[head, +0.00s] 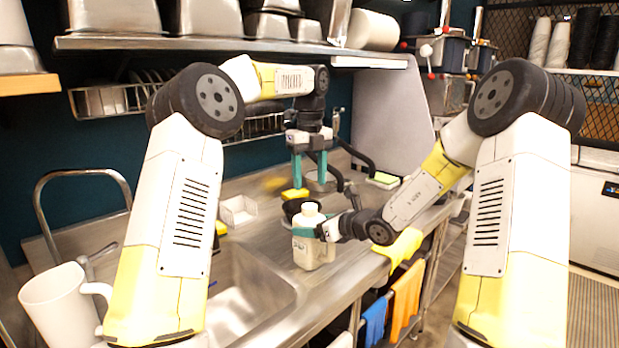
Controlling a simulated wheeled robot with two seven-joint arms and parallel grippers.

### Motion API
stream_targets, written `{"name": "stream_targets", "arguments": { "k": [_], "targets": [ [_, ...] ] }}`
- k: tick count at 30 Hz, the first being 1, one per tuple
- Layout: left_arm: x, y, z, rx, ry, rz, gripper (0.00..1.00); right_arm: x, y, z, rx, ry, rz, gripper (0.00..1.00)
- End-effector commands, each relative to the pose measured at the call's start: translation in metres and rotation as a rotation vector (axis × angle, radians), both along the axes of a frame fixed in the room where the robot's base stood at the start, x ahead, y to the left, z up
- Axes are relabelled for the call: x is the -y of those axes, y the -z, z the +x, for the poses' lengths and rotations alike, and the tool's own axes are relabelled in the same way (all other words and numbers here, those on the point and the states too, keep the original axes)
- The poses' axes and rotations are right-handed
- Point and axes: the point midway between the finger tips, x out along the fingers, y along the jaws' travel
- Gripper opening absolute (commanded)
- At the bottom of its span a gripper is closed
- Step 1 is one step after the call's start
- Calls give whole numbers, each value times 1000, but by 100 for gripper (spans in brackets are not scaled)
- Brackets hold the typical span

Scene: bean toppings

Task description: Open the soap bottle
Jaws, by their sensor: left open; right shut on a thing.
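The sink (240,290) lies left of the bottle. A white mug (60,305) stands at front left. A small white tray (238,211) and a yellow sponge (294,194) are behind. Yellow gloves (402,247) lie over the counter's right edge. A shelf (220,44) hangs above.

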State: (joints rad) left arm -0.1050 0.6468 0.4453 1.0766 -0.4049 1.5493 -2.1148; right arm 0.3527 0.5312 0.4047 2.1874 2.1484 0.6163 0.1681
Motion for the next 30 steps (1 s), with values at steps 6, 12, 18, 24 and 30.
{"name": "stream_targets", "arguments": {
  "k": [6,12,18,24,30],
  "targets": [
    [0,3,0,0,127,-1,55,0,0,0,1,1,0,0],
    [-1,29,-1,-2,132,0,55,0,0,0,1,1,0,0],
    [-1,60,0,-2,131,0,55,0,0,0,1,1,0,0],
    [-1,77,0,1,130,-1,55,0,0,0,1,1,0,0],
    [-1,80,0,1,129,-1,55,0,0,0,1,1,0,0]
  ]
}}
